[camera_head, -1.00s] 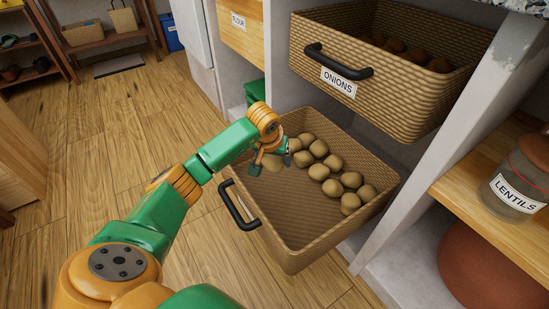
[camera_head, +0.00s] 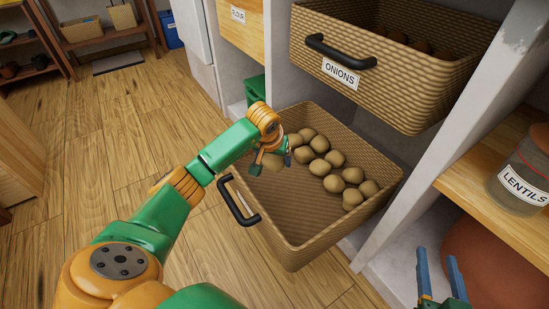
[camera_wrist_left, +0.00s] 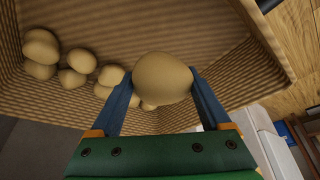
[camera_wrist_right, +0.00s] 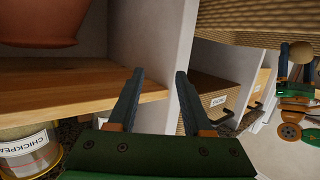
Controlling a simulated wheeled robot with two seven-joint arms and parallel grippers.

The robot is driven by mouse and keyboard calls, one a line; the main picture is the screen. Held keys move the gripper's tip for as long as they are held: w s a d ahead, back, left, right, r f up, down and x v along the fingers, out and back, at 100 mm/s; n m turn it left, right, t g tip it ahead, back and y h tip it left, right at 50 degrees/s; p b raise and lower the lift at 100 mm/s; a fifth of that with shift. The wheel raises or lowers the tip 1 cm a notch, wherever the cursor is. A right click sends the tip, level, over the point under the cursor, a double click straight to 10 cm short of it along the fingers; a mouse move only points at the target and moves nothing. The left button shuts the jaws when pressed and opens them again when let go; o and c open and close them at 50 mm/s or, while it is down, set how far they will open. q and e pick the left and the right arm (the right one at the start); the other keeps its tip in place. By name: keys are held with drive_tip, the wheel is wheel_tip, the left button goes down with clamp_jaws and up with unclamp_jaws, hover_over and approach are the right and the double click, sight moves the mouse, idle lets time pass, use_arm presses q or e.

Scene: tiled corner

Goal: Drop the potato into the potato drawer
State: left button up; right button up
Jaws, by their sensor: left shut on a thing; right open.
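The potato drawer is the open lower wicker drawer (camera_head: 300,250), pulled out, with several potatoes (camera_head: 333,184) inside along its far right side. My left gripper (camera_head: 277,158) is shut on a tan potato (camera_wrist_left: 163,78) and holds it over the left, far part of this drawer. In the left wrist view the held potato sits between both blue fingers, with the drawer's weave and other potatoes (camera_wrist_left: 41,47) behind it. My right gripper (camera_head: 440,275) is open and empty at the lower right of the head view; its spread fingers also show in the right wrist view (camera_wrist_right: 157,100).
The onion drawer (camera_head: 405,90) hangs open above the potato drawer. A wooden shelf (camera_head: 490,200) with a lentils jar (camera_head: 520,175) and a terracotta pot (camera_head: 490,265) are at the right. The potato drawer's near left floor is bare.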

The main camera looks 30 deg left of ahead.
sight(273, 156)
use_arm(q)
drive_tip(key=o, duration=1.3)
drive_tip(key=p+v, duration=0.1)
drive_tip(key=v, duration=0.2)
drive_tip(key=shift+r+p, duration=0.15)
drive_tip(key=shift+p, duration=0.2)
drive_tip(key=p+v, duration=0.1)
drive_tip(key=v, duration=0.3)
drive_tip(key=shift+p, duration=0.3)
use_arm(e)
drive_tip(key=s+d+f+g+h, duration=0.1)
drive_tip(key=s+d+f+g, duration=0.1)
drive_tip(key=s+f+g, duration=0.4)
drive_tip(key=s+d+f+g+h, duration=0.1)
drive_tip(key=s+d+f+g, duration=0.1)
drive_tip(key=s+f+g, duration=0.3)
drive_tip(key=s+f, duration=0.3)
drive_tip(key=s, duration=0.1)
drive_tip(key=shift+d+m+g+h, duration=0.35)
drive_tip(key=shift+m+g+h, duration=0.05)
use_arm(q)
drive_tip(key=shift+s, duration=0.1)
